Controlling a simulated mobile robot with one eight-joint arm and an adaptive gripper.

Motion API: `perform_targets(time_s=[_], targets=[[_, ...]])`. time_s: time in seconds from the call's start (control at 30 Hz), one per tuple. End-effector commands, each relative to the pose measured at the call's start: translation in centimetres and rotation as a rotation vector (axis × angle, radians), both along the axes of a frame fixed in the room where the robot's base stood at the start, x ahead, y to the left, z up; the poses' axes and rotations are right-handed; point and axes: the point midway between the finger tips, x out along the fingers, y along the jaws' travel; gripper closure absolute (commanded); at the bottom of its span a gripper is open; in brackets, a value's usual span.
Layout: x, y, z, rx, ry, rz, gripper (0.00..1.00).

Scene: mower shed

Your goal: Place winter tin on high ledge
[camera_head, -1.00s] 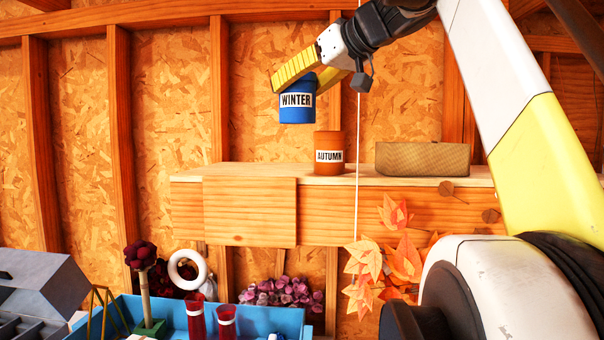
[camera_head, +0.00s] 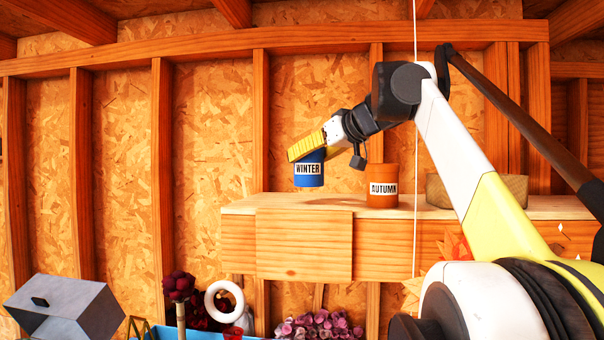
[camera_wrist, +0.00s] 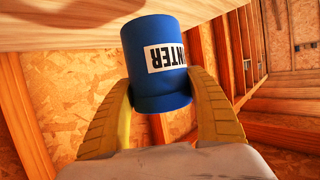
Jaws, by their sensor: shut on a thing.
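The blue winter tin (camera_head: 308,174), with a white WINTER label, is held in my gripper (camera_head: 312,150). In the wrist view the yellow fingers of my gripper (camera_wrist: 160,110) press on both sides of the winter tin (camera_wrist: 155,60). The high ledge (camera_head: 240,206) is a pale wooden shelf with a board on its front. The winter tin appears just above the left part of the ledge top, left of the orange autumn tin (camera_head: 383,190). I cannot tell whether its base touches the ledge.
A woven basket (camera_head: 510,188) stands on the ledge at the right, partly behind my arm. A white cord (camera_head: 415,150) hangs in front of the ledge. Below are a grey metal box (camera_head: 62,308), a white ring (camera_head: 223,300) and purple flowers (camera_head: 318,325). The ledge's left end is bare.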

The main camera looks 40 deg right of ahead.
Motion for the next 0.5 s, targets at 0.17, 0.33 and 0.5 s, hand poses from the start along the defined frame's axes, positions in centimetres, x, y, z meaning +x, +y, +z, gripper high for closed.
perform_targets(time_s=[0.17, 0.33, 0.5], targets=[[0.2, -0.2, -1.8, 0.0, 0.0, -0.001, 0.71], [0.2, -0.1, -4.0, 0.0, 0.0, 0.0, 0.71], [0.2, -0.2, -4.2, 0.0, 0.0, 0.0, 0.71]])
